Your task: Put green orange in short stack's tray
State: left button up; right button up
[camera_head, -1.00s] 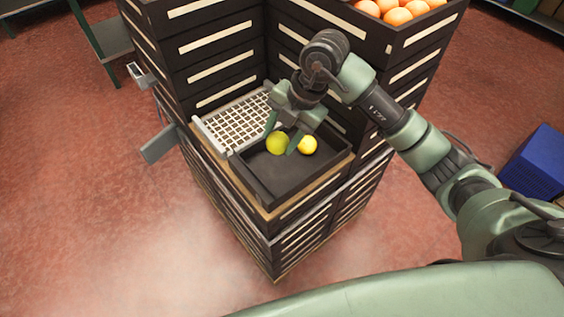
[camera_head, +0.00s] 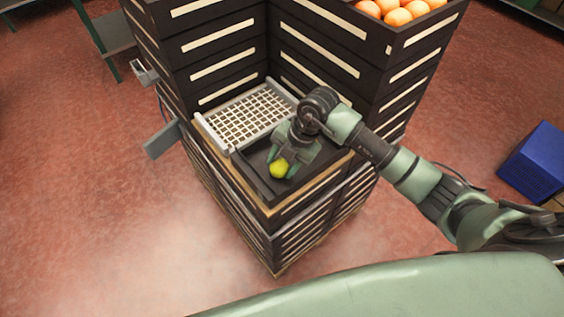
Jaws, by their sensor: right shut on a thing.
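The green orange (camera_head: 279,169) is yellow-green and sits between the fingers of my right gripper (camera_head: 288,167), low over the black tray (camera_head: 248,172) on top of the short stack. The gripper is shut on it. I cannot tell whether the orange touches the tray floor. The arm and gripper cover much of the tray, and the second, yellow fruit is hidden now. My left gripper is not in view.
A white grid rack (camera_head: 243,117) lies behind the tray. Tall stacks of black crates (camera_head: 215,50) rise behind and to the right, with oranges (camera_head: 398,16) in the top right crate. A blue crate stack (camera_head: 540,165) stands on the floor at right.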

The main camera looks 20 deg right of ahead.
jog(key=shift+f, duration=0.1)
jog(key=o, duration=1.4)
jog(key=b+v, duration=0.1)
jog(key=v, duration=1.1)
jog(key=shift+b, duration=0.35)
